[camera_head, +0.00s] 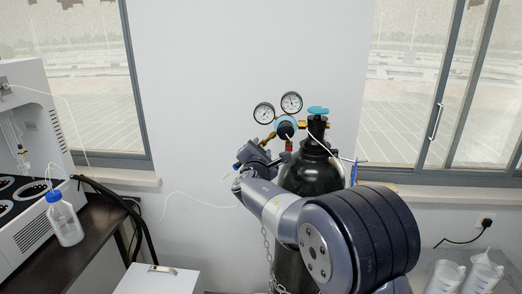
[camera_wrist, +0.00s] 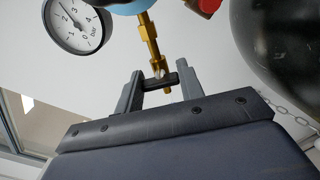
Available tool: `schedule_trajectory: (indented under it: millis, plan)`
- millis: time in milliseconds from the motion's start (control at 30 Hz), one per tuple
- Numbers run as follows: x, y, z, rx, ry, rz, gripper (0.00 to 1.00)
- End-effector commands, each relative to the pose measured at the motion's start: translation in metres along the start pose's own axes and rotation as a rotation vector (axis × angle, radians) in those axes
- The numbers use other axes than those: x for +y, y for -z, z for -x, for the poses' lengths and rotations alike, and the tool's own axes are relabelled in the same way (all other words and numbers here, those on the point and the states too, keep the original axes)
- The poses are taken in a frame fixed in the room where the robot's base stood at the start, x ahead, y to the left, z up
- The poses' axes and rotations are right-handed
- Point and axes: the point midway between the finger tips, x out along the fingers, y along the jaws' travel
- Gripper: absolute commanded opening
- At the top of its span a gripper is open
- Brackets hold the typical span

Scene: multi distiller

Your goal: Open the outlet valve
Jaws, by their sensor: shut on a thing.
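The outlet valve (camera_wrist: 160,81) shows in the wrist view as a small black bar handle on a brass stem (camera_wrist: 148,38) below the regulator's blue body (camera_wrist: 133,6). My gripper (camera_wrist: 160,86) is shut on this handle, with one finger on each side of it. In the head view my gripper (camera_head: 264,146) is at the left of the regulator (camera_head: 285,128), below its two round gauges. There the handle is too small and covered to make out. The regulator is on a black gas cylinder (camera_head: 313,172) with a teal knob (camera_head: 318,110) on top.
A chain (camera_head: 266,240) hangs by the cylinder. A pressure gauge (camera_wrist: 75,24) and a red part (camera_wrist: 206,6) are close above my fingers. A bench with a blue-capped bottle (camera_head: 65,218) stands left, and a white box (camera_head: 160,279) is in front.

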Motion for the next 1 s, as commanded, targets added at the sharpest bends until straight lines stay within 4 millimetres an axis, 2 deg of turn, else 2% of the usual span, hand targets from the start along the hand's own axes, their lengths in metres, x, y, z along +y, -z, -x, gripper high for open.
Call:
schedule_trajectory:
  millis: [33, 167, 467, 1000]
  plan:
    - [-0.0001, 0.0000, 0.0001, 0.000, 0.000, 0.000, 0.24]
    - [-0.0001, 0.0001, 0.0001, 0.000, 0.000, 0.000, 0.14]
    - [-0.0005, 0.0006, 0.0001, 0.000, 0.000, 0.045, 0.14]
    - [0.0001, 0.0011, 0.0002, 0.002, 0.000, 0.422, 0.14]
